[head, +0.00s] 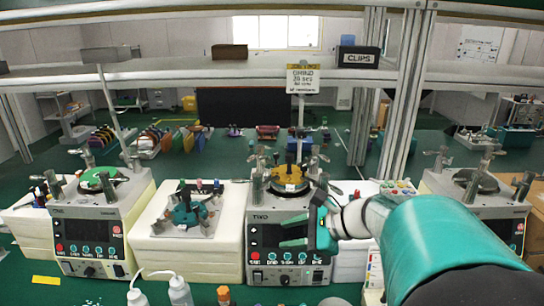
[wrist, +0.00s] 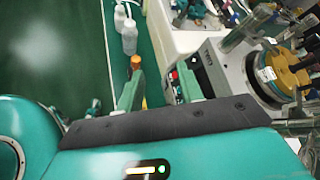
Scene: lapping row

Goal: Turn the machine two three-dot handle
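Machine two (head: 262,217), a pale grey unit labelled TWO, stands in the middle of the head view. Its front has a dark screen, a red button (head: 254,256), a row of small teal round controls (head: 286,256) and a dark knob (head: 284,279) below. A yellow disc (head: 290,181) and metal posts are on top; in the wrist view the disc (wrist: 270,75) is at right. I cannot make out a three-dot mark on any handle. My gripper (head: 282,231) is open and empty in front of the machine's screen, partly hiding it. Its spread green fingers also show in the wrist view (wrist: 160,72).
Machine one (head: 88,225) stands at left and another machine (head: 478,205) at right. A white block with a teal fixture (head: 187,212) is beside machine two. Bottles (head: 180,291) and an orange-capped one (head: 223,294) stand in front. A shelf (head: 190,72) crosses above.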

